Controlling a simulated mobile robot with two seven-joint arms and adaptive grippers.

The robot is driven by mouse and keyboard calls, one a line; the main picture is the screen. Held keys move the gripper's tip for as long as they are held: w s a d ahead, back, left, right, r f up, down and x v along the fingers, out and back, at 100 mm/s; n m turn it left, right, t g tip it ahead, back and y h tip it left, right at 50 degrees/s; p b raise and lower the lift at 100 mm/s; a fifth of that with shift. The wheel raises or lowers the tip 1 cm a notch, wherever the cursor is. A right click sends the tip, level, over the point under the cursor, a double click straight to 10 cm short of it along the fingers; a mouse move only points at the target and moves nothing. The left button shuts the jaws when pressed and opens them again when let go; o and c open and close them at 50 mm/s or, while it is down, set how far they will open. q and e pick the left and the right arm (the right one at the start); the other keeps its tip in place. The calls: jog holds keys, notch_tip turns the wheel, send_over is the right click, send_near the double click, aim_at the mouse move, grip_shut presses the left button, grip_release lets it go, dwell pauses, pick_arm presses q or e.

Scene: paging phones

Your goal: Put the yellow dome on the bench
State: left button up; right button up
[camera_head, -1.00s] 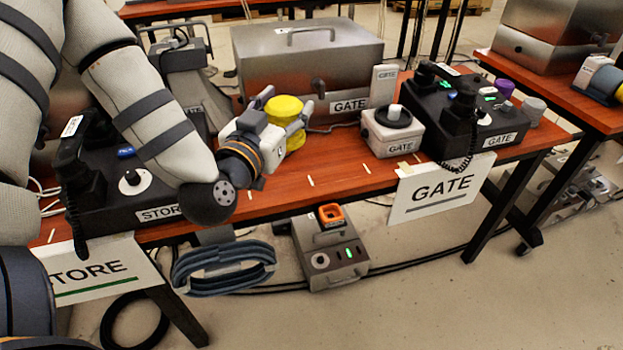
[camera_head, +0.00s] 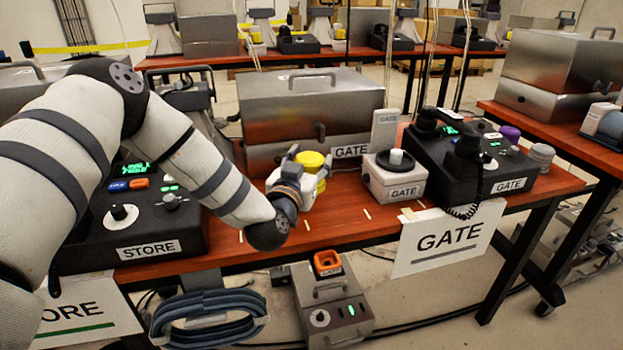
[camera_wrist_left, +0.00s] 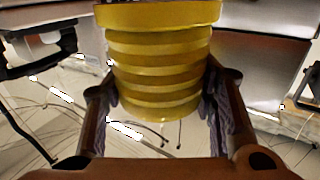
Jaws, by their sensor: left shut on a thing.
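The yellow dome (camera_head: 312,163) is a ribbed yellow piece. My left gripper (camera_head: 302,178) is shut on it, in front of the steel box marked GATE. In the left wrist view the dome (camera_wrist_left: 160,70) sits between the two fingers, its wider rim at the top and its stacked ribs below. In the head view the gripper hides part of it. The bench (camera_head: 345,212) is a red-brown wooden top below the gripper. I cannot tell whether the dome touches it. My right gripper is not in view.
The steel box (camera_head: 290,100) stands behind the dome. A white GATE unit with a black knob (camera_head: 393,180) and a black GATE phone console (camera_head: 470,160) are to the right. A black STORE console (camera_head: 150,215) is at left, partly behind my arm. Bare bench lies along the front edge.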

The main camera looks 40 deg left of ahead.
pick_arm(q)
jog(key=shift+f+b, duration=0.3)
jog(key=shift+f, duration=1.4)
jog(key=shift+s+d+f, duration=0.1)
jog(key=shift+s+f, duration=0.2)
jog(key=shift+f, duration=0.1)
jog(key=o, duration=1.2)
jog(key=shift+f, duration=0.1)
jog(key=shift+c, duration=0.2)
jog(key=shift+o, duration=0.5)
jog(key=shift+f, duration=0.1)
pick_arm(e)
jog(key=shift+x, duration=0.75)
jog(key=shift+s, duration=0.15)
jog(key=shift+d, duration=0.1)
pick_arm(q)
jog(key=shift+r, duration=0.3)
jog(key=shift+s+d+r, duration=0.1)
jog(key=shift+r, duration=0.05)
jog(key=v, duration=0.3)
jog(key=p+v, duration=0.1)
jog(key=v, duration=0.7)
jog(key=shift+s+r, duration=0.15)
jog(key=shift+r, duration=0.25)
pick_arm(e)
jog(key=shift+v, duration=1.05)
